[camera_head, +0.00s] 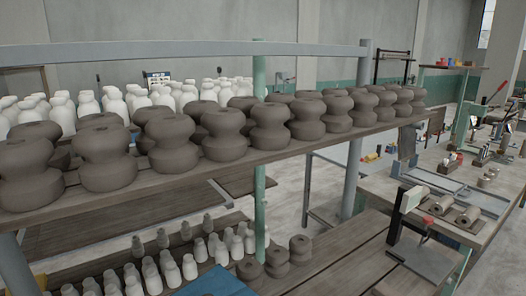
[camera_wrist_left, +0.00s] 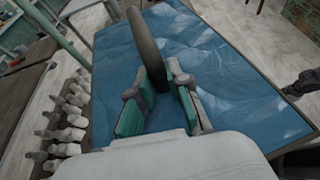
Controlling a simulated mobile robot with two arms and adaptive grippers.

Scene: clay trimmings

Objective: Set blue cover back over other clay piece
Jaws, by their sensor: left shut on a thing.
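The blue cover (camera_wrist_left: 225,70) fills much of the left wrist view as a flat, creased blue sheet. Its corner also shows at the bottom of the head view (camera_head: 217,284), by the lower shelf. A dark curved bar like a handle (camera_wrist_left: 147,45) stands over the cover. My left gripper (camera_wrist_left: 162,82) has its teal-padded fingers on either side of this bar and is shut on it; whether bar and cover are joined is hard to tell. Dark grey-brown clay pieces (camera_head: 108,158) stand in rows on the upper shelf. No clay piece shows under the cover.
The upper shelf board (camera_head: 215,170) and a green post (camera_head: 260,210) stand in front. Small white bottles (camera_head: 190,267) and a few dark clay pieces (camera_head: 300,249) crowd the lower shelf. A workbench (camera_head: 405,200) with tools stands at right. The lower planks (camera_head: 350,255) are clear.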

